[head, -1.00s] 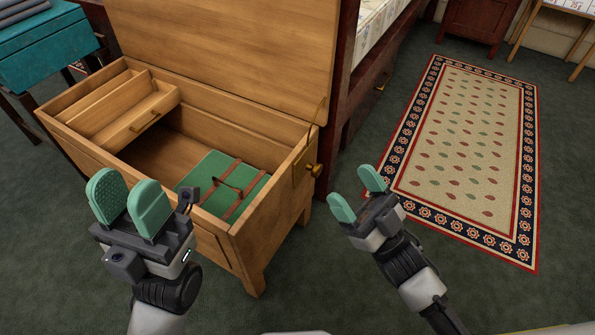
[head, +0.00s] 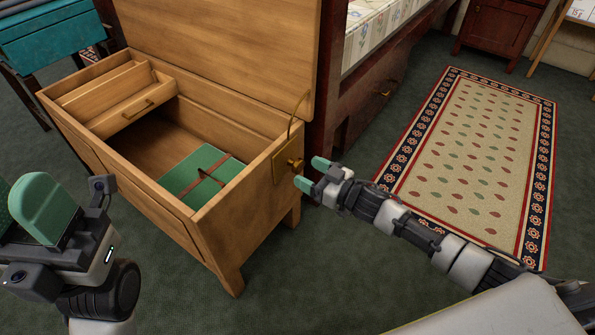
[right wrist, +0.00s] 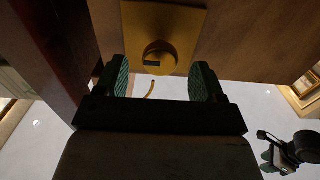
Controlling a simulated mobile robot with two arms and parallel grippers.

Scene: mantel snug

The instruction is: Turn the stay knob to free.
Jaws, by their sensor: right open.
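The stay knob (head: 296,163) is a small brass knob on a brass plate (head: 283,168) on the right end of the open wooden chest. In the right wrist view the round knob (right wrist: 158,59) has a dark slot-like mark and lies just ahead of the fingertips, centred between them. My right gripper (head: 311,173) is open, its green fingers on either side of the knob's line; I see no contact. My left gripper (head: 20,210) is open and empty, partly cut off at lower left.
The chest (head: 242,222) holds a small drawer tray (head: 130,105) and a green strapped case (head: 192,182). A dark wooden bed frame (head: 362,105) stands close behind my right gripper. A patterned rug (head: 470,160) lies on the floor at right.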

